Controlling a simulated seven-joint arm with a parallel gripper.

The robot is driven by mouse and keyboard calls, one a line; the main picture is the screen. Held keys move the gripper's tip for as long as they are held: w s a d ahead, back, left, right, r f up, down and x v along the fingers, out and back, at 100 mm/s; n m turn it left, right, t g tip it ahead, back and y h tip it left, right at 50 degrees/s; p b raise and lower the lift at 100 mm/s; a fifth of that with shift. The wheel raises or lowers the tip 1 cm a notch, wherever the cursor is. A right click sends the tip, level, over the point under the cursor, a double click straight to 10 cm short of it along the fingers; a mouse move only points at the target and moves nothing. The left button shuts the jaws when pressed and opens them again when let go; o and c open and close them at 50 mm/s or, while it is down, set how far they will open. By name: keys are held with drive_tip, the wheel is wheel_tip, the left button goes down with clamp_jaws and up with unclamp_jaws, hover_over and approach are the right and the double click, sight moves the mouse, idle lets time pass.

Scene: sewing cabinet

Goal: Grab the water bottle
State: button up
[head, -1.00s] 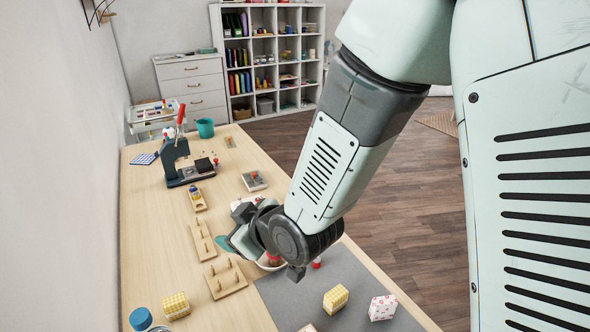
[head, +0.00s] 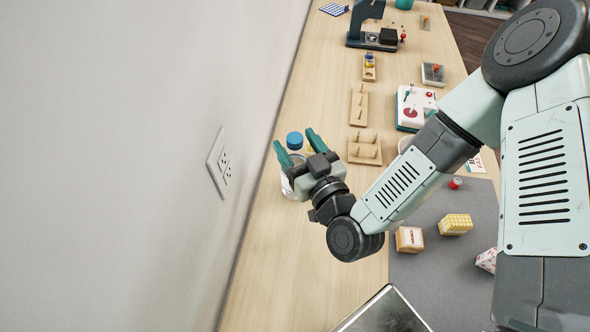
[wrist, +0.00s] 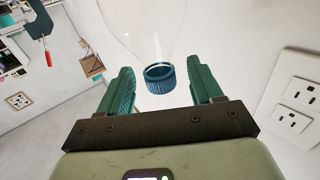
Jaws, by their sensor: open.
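The water bottle has a blue cap (head: 294,140) and a clear body, which shows near the wall in the head view and is partly hidden behind my gripper. My gripper (head: 294,138) is open, its two teal fingers pointing away from the camera on either side of the cap in the picture. In the wrist view, the blue cap (wrist: 160,78) appears between the open fingers, with the clear bottle faintly seen around and above it. I cannot tell how deep the bottle sits between the fingers. The fingers do not visibly grip it.
The wall with an outlet (head: 219,163) is close on the left. Wooden peg boards (head: 359,107) stand beyond the bottle. A metal-edged object (head: 382,318) is at the bottom. Bare tabletop lies in front of my gripper.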

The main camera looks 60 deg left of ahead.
drive_tip(key=shift+w+a, duration=0.15)
drive_tip(key=shift+a, duration=0.6)
drive_tip(key=shift+w+a, duration=0.1)
drive_tip(key=shift+a, duration=0.65)
clamp_jaws()
